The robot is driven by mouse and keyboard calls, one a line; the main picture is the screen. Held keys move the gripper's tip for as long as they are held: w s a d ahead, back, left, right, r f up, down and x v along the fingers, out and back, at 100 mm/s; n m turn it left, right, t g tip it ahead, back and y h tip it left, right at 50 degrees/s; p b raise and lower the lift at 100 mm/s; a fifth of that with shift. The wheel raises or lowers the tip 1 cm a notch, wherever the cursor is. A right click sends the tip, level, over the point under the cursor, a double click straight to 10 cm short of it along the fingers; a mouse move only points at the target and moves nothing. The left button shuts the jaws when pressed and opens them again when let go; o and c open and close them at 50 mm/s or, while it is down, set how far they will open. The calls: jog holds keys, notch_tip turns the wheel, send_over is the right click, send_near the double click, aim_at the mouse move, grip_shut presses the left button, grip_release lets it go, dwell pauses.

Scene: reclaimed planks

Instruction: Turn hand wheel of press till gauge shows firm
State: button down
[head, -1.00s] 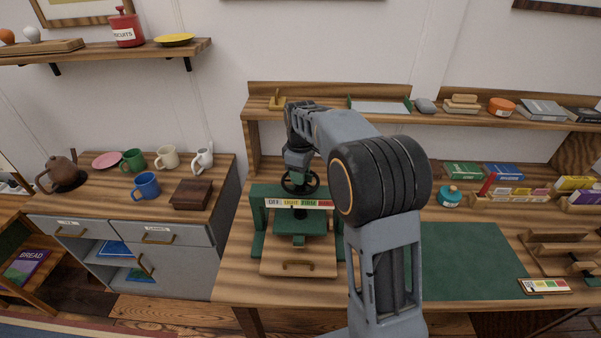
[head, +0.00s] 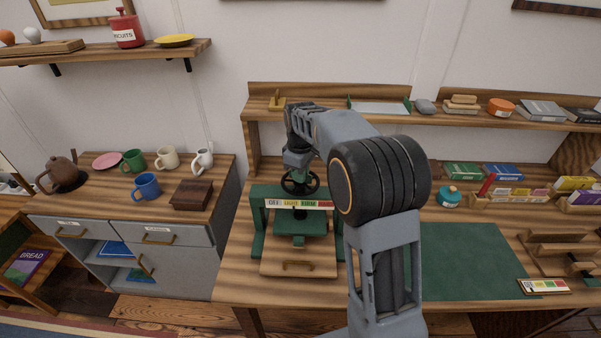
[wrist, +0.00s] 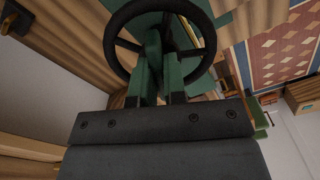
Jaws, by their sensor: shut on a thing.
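The green press (head: 259,222) stands on the workbench, with its black hand wheel (head: 313,186) on top. The wheel also shows in the wrist view as a dark ring (wrist: 113,45). My gripper (head: 299,174) reaches down onto the wheel from above. In the wrist view my gripper's fingers (wrist: 159,75) are close together at the middle of the wheel, shut on it. The gauge (head: 298,204) across the press front has white, yellow, green and red bands, lettered OFF, LIGHT and FIRM. Its pointer is too small to read. My arm hides part of the bench right of the press.
A wooden board with a handle (head: 298,268) lies at the press's foot. A green mat (head: 465,260) lies to the right, with a small colour-banded card (head: 544,286) at its corner. A shelf (head: 330,114) runs behind. Mugs and a dark box (head: 191,195) stand on the left cabinet.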

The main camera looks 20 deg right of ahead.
jog(key=m+p, duration=0.1)
jog(key=m, duration=0.3)
jog(key=shift+r, duration=0.1)
jog(key=shift+m+p, duration=0.45)
jog(key=shift+m, duration=1.85)
jog(key=c, duration=1.2)
grip_release()
notch_tip(320, 180, up, 14)
jog(key=shift+f, duration=0.15)
